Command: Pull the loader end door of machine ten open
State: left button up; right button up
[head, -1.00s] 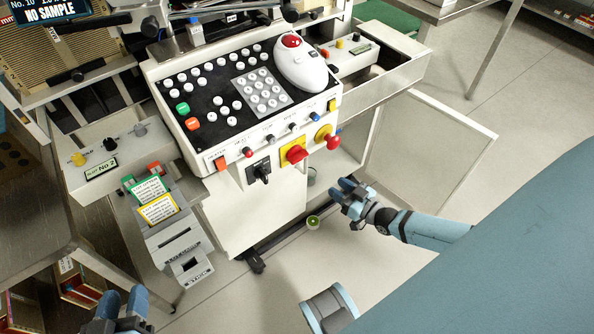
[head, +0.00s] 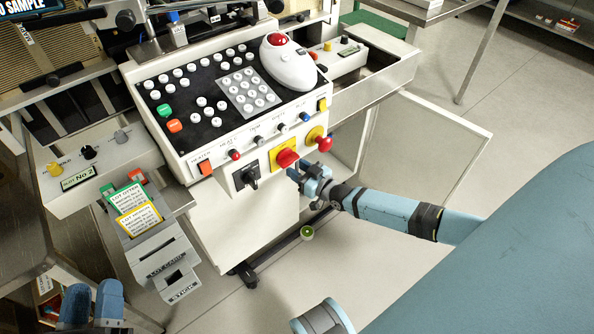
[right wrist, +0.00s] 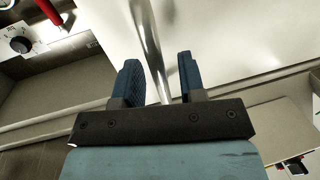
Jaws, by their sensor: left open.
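The white machine (head: 225,215) with its button console fills the middle of the head view. A pale panel (head: 440,140), which looks like a door swung out, stands at its right side; I cannot tell whether it is the loader end door. My right gripper (head: 308,178) is at the machine's front, just below the red and yellow switch. In the right wrist view its fingers (right wrist: 158,80) are apart, with a silver bar handle (right wrist: 148,38) between them and gaps beside it. A white surface (right wrist: 225,35) lies behind the bar. My left gripper (head: 92,300) is open and empty at lower left.
A grey card holder (head: 165,262) with green and yellow cards juts out at left. A small green-topped round object (head: 307,232) is low by the machine.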

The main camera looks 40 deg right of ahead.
jog(key=shift+w, duration=0.15)
grip_shut()
jog(key=shift+a, duration=0.1)
